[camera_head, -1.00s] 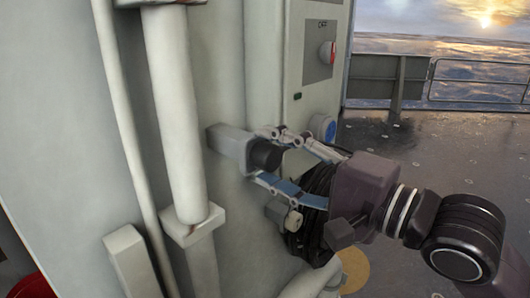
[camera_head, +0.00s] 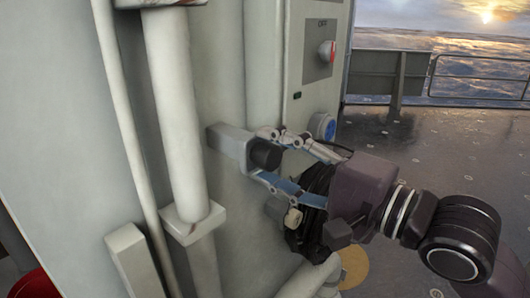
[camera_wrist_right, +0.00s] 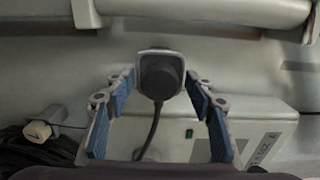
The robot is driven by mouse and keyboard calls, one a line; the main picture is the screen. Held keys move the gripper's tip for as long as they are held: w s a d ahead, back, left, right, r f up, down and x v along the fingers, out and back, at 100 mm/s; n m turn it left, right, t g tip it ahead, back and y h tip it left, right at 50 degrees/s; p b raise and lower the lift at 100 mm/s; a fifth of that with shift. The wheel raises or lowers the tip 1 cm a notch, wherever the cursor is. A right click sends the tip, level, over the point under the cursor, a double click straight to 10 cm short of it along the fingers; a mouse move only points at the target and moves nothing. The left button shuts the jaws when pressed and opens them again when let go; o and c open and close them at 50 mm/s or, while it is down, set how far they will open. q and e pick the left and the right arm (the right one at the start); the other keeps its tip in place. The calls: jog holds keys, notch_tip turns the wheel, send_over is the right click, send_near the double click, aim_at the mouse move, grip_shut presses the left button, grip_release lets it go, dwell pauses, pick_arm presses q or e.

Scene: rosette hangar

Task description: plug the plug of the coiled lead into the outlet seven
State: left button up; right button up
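A black round plug (camera_head: 265,155) sits in a grey box (camera_head: 229,142) on the wall. The wrist view shows the plug (camera_wrist_right: 160,77) end-on, with a black cable (camera_wrist_right: 150,131) running down from it. My right gripper (camera_head: 267,156) is open, its blue-padded fingers on either side of the plug with gaps between. A black coiled lead (camera_head: 314,187) hangs behind my right gripper, partly hidden by it. No number is readable on the grey box. A round blue-faced fitting (camera_head: 328,128) is on the cabinet; I cannot tell which is outlet seven. My left gripper is out of view.
A grey cabinet (camera_head: 299,107) with a red switch (camera_head: 331,52) stands behind the gripper. A thick vertical pipe (camera_head: 177,110) with a bracket runs left of the plug. A cream peg (camera_head: 293,217) projects below the fingers. The deck (camera_head: 430,150) to the right is open.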

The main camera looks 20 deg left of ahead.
aim_at(275, 159)
grip_shut()
jog(key=shift+d, duration=0.1)
jog(key=shift+p+v, duration=0.9)
jog(key=shift+v, duration=2.05)
